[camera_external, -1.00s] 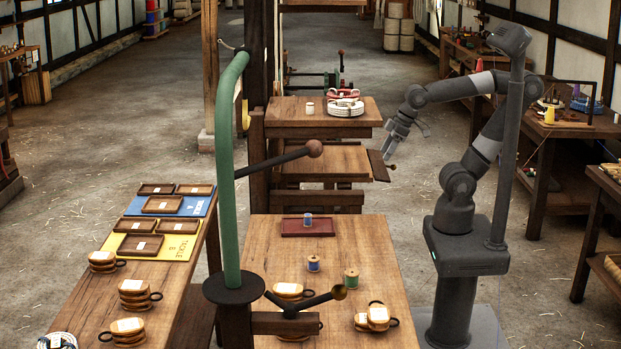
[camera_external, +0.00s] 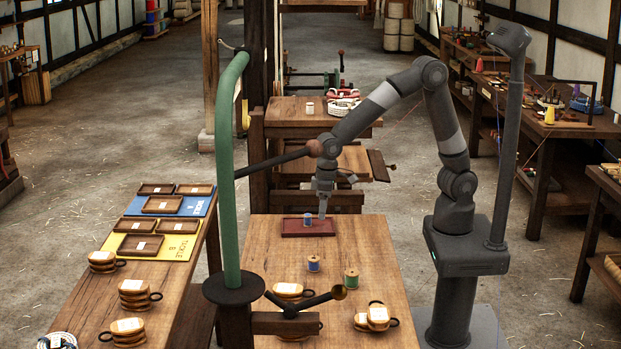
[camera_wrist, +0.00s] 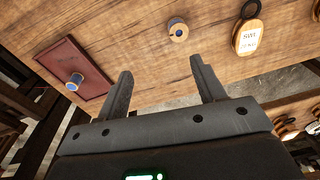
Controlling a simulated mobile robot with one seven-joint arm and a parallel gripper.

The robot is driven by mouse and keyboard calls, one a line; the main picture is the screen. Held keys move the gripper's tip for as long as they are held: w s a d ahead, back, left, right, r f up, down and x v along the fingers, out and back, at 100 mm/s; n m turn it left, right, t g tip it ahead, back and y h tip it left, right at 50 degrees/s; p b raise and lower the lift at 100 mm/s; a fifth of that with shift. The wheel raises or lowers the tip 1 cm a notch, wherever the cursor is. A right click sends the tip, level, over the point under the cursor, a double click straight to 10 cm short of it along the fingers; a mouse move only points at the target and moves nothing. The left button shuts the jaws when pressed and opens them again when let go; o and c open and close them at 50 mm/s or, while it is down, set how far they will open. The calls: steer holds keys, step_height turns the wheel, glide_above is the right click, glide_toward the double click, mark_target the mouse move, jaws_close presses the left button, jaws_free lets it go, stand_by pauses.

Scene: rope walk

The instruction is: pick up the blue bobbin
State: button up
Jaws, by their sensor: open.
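A blue bobbin (camera_external: 308,220) stands on the dark red tray (camera_external: 326,230) at the table's far end. It also shows at the left of the wrist view (camera_wrist: 74,82), on the tray (camera_wrist: 95,62). A second blue bobbin (camera_external: 313,264) stands on bare wood nearer the camera. In the wrist view a bobbin (camera_wrist: 178,29) with a blue centre stands at top middle, off the tray. My gripper (camera_external: 316,209) points down over the tray area. Its open fingers (camera_wrist: 160,73) show nothing between them, and the tray bobbin lies left of both fingers in the wrist view.
A green bobbin (camera_external: 351,279) and labelled wooden blocks (camera_external: 378,315) stand on the table (camera_external: 375,250). A green post (camera_external: 229,180) with a ball-ended lever (camera_external: 315,148) rises at the left. A side table holds several small trays (camera_external: 162,204).

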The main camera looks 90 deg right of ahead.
steer(key=g, duration=0.1)
glide_toward(314, 261)
steer(key=d, duration=0.1)
step_height(314, 261, down, 6)
steer(key=shift+s+d, duration=0.1)
steer(key=shift+s, duration=0.05)
steer(key=shift+w+d+f, duration=0.1)
steer(key=shift+f, duration=1.2)
steer(key=shift+w+f, duration=0.1)
steer(key=shift+f, duration=1.2)
steer(key=shift+c, duration=0.5)
steer(key=c, duration=1)
